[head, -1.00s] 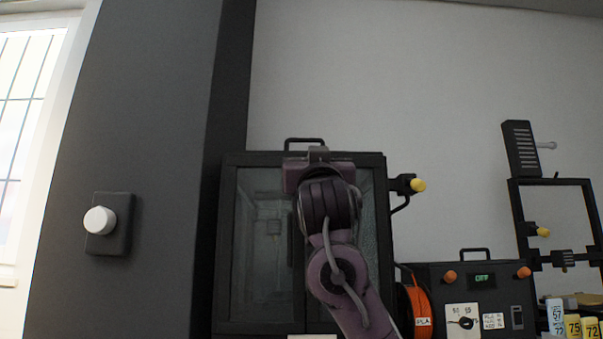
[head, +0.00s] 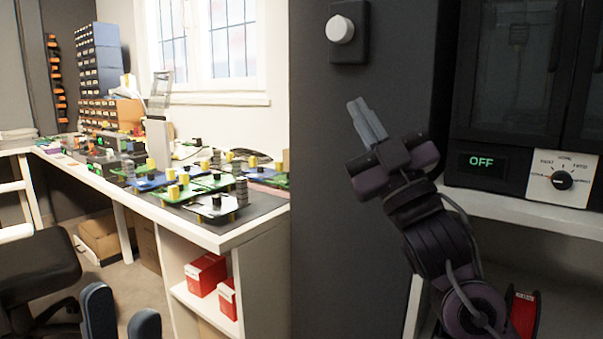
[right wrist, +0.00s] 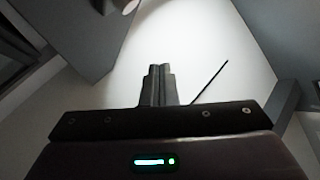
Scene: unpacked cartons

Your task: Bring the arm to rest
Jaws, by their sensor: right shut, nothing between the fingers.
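My right arm (head: 440,235) rises from the lower right in the head view. Its gripper (head: 364,112) points up and left in front of the dark grey column. The two grey fingers lie together with nothing between them. In the right wrist view the same fingers (right wrist: 157,80) are side by side and closed. My left gripper (head: 121,308) shows only as two blue-grey fingertips at the bottom edge of the head view. They stand apart, with no object visible between them. The rest of my left arm is out of view.
A white workbench (head: 225,240) with several circuit boards stands at the left. A black chair (head: 40,265) is in front of it. A dark machine reading OFF (head: 482,161) sits on a white shelf at right. A white knob (head: 341,29) is on the column.

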